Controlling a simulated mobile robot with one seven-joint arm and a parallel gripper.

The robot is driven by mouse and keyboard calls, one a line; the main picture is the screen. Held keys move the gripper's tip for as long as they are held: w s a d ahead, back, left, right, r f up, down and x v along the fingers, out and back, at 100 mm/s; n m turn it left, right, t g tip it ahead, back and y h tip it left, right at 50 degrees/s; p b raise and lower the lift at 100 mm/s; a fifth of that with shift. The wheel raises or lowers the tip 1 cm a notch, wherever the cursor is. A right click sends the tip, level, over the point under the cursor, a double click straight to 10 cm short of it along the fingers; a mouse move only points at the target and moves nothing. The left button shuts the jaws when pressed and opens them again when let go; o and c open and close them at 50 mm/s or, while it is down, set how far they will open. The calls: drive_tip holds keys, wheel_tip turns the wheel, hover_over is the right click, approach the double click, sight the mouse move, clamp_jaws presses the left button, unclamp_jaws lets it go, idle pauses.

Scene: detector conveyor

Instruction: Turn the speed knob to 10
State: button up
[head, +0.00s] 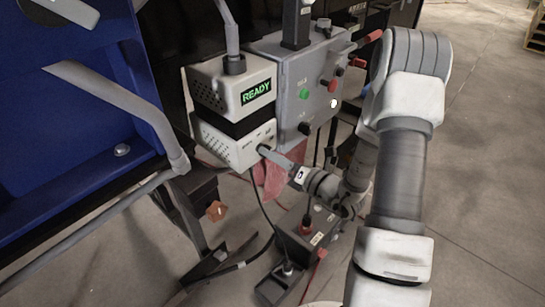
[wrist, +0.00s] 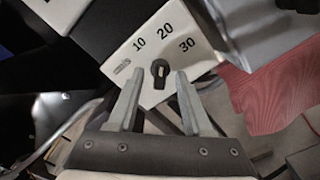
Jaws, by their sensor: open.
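The speed knob (wrist: 160,72) is a small black knob on the white face of a control box (head: 233,145). Around it in the wrist view are the marks 10, 20 and 30. The knob's long axis runs about upright in the picture, roughly in line with the 20 mark. My gripper (wrist: 158,80) is open, with one finger to each side of the knob in the wrist view. I cannot tell whether either finger touches it.
A green READY display (head: 256,92) sits on the white box above. A grey panel (head: 300,95) with buttons and red handles stands to the right. A red cloth (head: 275,178) hangs just beside my gripper.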

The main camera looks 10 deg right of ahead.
drive_tip(key=shift+w+a, duration=0.1)
drive_tip(key=shift+w, duration=0.05)
drive_tip(key=shift+c, duration=0.3)
clamp_jaws()
drive_tip(key=shift+n, duration=0.4)
drive_tip(key=shift+f+n+b, duration=0.1)
drive_tip(key=shift+n+b, duration=1.5)
drive_tip(key=shift+n, duration=2.4)
